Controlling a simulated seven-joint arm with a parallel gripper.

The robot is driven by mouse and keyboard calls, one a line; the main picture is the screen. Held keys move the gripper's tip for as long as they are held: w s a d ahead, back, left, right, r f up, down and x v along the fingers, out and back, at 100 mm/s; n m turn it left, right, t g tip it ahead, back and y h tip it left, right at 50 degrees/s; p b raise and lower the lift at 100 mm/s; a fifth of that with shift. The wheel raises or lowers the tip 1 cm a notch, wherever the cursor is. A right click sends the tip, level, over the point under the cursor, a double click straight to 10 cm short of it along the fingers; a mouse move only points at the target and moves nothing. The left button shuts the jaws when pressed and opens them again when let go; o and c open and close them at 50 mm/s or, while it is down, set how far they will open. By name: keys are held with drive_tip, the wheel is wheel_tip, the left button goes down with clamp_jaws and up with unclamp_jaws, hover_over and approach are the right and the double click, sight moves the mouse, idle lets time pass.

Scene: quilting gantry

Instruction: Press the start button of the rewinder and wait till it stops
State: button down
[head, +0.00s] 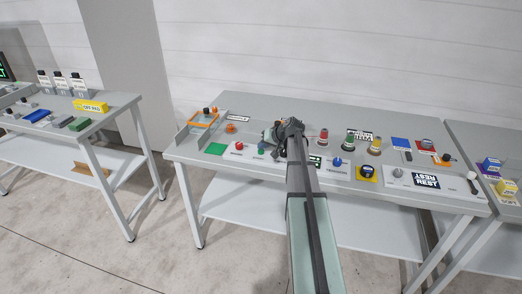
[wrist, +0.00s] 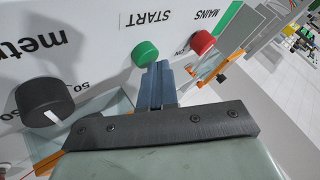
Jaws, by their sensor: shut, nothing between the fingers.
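The green start button (wrist: 145,53) sits on the white rewinder panel (wrist: 85,25) by the label START, which reads upside down in the wrist view. My gripper (wrist: 160,70) is shut and empty, with its fingertips right at the edge of the green button. I cannot tell whether they touch it or whether the button is pressed in. In the head view my gripper (head: 269,141) is over the left part of the panel, and my arm hides the panel's middle. I cannot tell from these frames whether the rewinder is turning.
A red button (wrist: 202,43) labelled MAINS is close beside the green one. A black knob (wrist: 45,100) with a scale is on the panel's other side. The bench also holds an orange frame (head: 204,121), several spools and a yellow-based button box (head: 367,173).

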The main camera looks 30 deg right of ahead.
sight(263, 151)
drive_tip(key=shift+r, duration=0.95)
drive_tip(key=shift+r, duration=0.1)
wheel_tip(263, 151, up, 5)
drive_tip(key=shift+f, duration=0.1)
idle(0.6)
idle(0.7)
